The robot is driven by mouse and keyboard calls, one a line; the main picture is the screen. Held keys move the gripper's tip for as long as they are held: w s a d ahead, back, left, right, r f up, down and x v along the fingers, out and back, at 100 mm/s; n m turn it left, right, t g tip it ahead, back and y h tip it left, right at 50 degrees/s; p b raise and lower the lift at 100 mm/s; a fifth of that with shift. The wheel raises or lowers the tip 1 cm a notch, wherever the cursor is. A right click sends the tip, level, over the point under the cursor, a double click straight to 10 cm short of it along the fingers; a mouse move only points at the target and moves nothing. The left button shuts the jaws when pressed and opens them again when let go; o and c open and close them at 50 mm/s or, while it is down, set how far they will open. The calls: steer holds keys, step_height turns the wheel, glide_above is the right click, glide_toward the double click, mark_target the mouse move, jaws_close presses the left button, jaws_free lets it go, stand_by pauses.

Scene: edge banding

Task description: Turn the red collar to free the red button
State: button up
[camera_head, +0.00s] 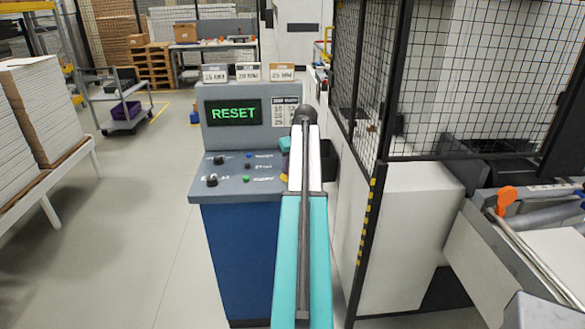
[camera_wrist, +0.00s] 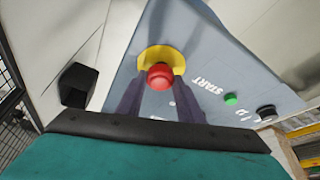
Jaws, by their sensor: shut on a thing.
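The red button (camera_wrist: 160,77) shows in the wrist view as a rounded red knob standing out from a yellow backing (camera_wrist: 178,60). The wider red collar (camera_wrist: 155,58) sits around it, against the yellow. My gripper (camera_wrist: 157,88) reaches in with its two dark fingers, one on each side of the red parts, and is shut on the collar. The exact finger contact is partly hidden. In the head view my arm covers the button and collar; only a bit of yellow (camera_head: 284,167) shows beside it on the console's right side.
The grey and blue console (camera_head: 238,245) carries a screen (camera_head: 233,112) reading RESET, black knobs (camera_head: 212,181) and a green button (camera_wrist: 231,99) near START.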

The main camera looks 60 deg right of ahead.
steer(key=shift+m+g+h, duration=0.3)
steer(key=shift+m+h, duration=0.1)
steer(key=shift+m, duration=0.6)
steer(key=o, duration=1.1)
steer(key=shift+c, duration=0.2)
steer(key=shift+r, duration=0.1)
steer(key=b+v, duration=0.3)
steer(key=v, duration=1)
steer(key=shift+r, duration=0.35)
steer(key=shift+a, duration=0.1)
